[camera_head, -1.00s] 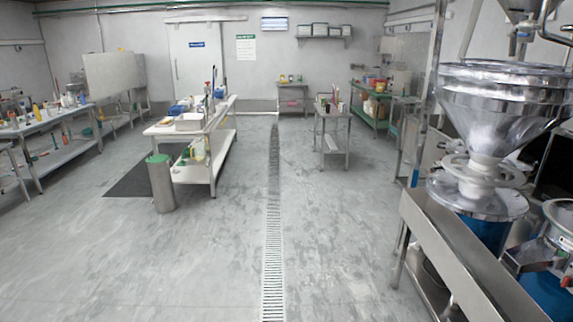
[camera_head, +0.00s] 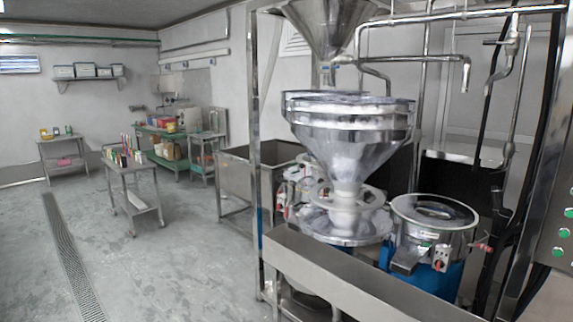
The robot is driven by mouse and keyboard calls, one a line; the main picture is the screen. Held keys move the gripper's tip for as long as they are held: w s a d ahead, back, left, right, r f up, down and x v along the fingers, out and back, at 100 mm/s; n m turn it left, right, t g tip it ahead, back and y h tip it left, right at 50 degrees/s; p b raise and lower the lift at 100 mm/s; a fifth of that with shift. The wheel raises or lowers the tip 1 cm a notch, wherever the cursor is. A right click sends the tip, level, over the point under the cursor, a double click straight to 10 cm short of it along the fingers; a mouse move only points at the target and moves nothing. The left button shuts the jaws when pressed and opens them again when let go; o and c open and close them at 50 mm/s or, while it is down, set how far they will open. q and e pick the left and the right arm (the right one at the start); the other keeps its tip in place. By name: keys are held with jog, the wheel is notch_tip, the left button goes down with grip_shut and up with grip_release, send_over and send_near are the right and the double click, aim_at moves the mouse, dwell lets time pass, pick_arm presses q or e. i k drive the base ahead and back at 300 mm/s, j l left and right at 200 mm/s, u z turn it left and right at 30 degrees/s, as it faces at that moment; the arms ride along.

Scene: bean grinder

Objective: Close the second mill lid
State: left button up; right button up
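A bean mill with a round steel drum (camera_head: 425,235) on a blue base (camera_head: 440,277) stands at the right. Its top (camera_head: 434,211) is a round, shiny disc with a bright rim; I cannot tell whether this is a shut lid. Left of it, a large steel hopper (camera_head: 350,140) narrows down onto another round mill top (camera_head: 345,227). Another steel mill part (camera_head: 297,190) shows behind the hopper, partly hidden. I cannot tell which mill is the second one. Neither of my grippers is in view.
A steel frame post (camera_head: 263,130) and a long steel trough or ledge (camera_head: 350,285) stand in front of the mills. Pipes (camera_head: 430,60) run above. A control panel (camera_head: 560,225) with green buttons is at the right edge.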

aim_at(350, 137)
jog(key=i+j+z, duration=0.1)
jog(key=j+z, duration=0.2)
jog(key=j, duration=0.3)
jog(key=i+j+z, duration=0.1)
jog(key=j+z, duration=0.15)
jog(key=j, duration=0.35)
jog(key=i+z, duration=0.1)
jog(key=i, duration=0.55)
jog(key=i+z, duration=0.1)
jog(key=i, duration=0.6)
jog(key=i+j+z, duration=0.1)
jog(key=i, duration=0.55)
jog(key=i+j+z, duration=0.1)
jog(key=i, duration=0.55)
jog(key=j, duration=0.05)
